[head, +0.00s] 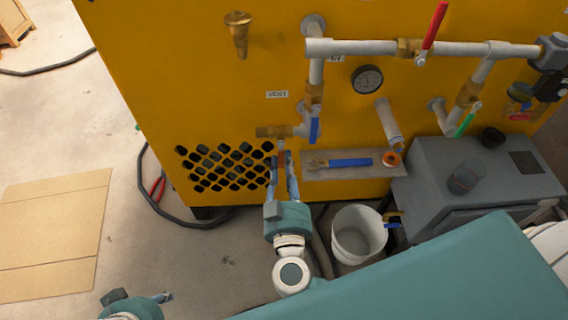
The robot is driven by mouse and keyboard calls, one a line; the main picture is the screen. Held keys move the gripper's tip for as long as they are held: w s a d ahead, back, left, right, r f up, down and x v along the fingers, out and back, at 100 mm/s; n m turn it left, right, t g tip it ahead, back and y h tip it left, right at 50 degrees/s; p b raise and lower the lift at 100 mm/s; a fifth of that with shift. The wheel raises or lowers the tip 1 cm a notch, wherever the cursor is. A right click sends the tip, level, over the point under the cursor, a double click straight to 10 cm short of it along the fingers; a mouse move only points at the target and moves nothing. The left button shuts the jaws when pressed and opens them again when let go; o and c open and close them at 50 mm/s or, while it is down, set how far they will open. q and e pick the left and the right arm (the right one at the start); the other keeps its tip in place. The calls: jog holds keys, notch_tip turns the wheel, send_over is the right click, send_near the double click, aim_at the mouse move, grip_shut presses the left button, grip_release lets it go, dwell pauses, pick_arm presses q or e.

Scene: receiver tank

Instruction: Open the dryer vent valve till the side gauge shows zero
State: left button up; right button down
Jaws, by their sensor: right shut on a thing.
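The brass vent valve (270,131) sits on the yellow panel below the label "VENT" (277,94). Its short reddish handle (282,153) points down. My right gripper (281,160) has come up from below and is shut on this handle; the fingers hide part of it. The side gauge (367,79) is a round dark dial to the right; its needle is too small to read. My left gripper (161,297) is at the bottom left edge, low and away from the panel, partly cut off; its jaws do not show clearly.
Nearby valves have a blue handle (314,130), a red handle (434,26) and a green handle (466,124). A white bucket (358,235) and a grey box (440,165) stand right. Cardboard (55,235) and hoses lie left.

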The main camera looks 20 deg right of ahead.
jog(key=shift+a+m+p, duration=0.15)
jog(key=shift+m+p, duration=0.15)
jog(key=shift+p, duration=0.05)
pick_arm(q)
notch_tip(320, 180, down, 20)
jog(key=s+g+p, duration=0.1)
jog(key=s+p, duration=0.1)
jog(key=p, duration=0.3)
jog(key=shift+p, duration=0.4)
pick_arm(e)
jog(key=shift+w+a+r+m, duration=0.2)
jog(key=shift+a+r+m, duration=0.45)
jog(key=shift+m, duration=1.4)
jog(key=shift+w+a+r+m, duration=0.25)
jog(key=shift+a+m, duration=0.65)
jog(key=shift+m, duration=1.2)
jog(key=shift+w+a+r+m, duration=0.3)
jog(key=shift+a+m, duration=0.5)
jog(key=shift+m, duration=1.25)
pick_arm(q)
jog(key=shift+a+f, duration=0.1)
pick_arm(e)
jog(key=shift+s+r, duration=0.1)
jog(key=shift+r, duration=0.05)
jog(key=c, duration=1.5)
grip_release()
jog(key=v, duration=1.2)
jog(key=shift+r, duration=0.1)
